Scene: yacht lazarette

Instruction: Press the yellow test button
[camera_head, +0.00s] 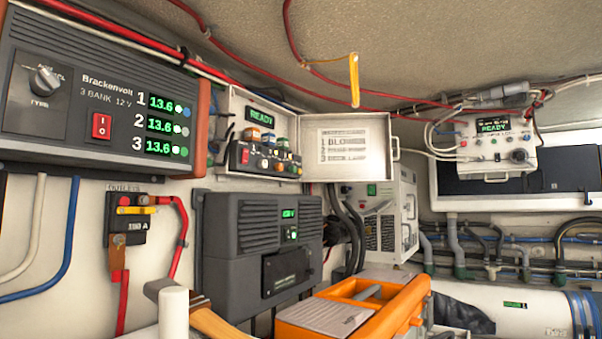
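An open wall box (227,135) hangs left of centre, its lid (357,147) swung out to the right. Inside are a lit green READY display (261,117) and a dark control panel (240,158) with several small coloured buttons and switches. One of them looks pale yellow, but it is too small to tell whether it is the yellow test button. A second unit (496,153) with a READY display and small knobs is at the far right; no yellow button is clear there. My gripper is not in view.
A Brackenvolt charger (75,118) with a red switch fills the upper left. A dark grey unit (245,250) is below the box. A yellow strap (354,80) and red cables hang overhead.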

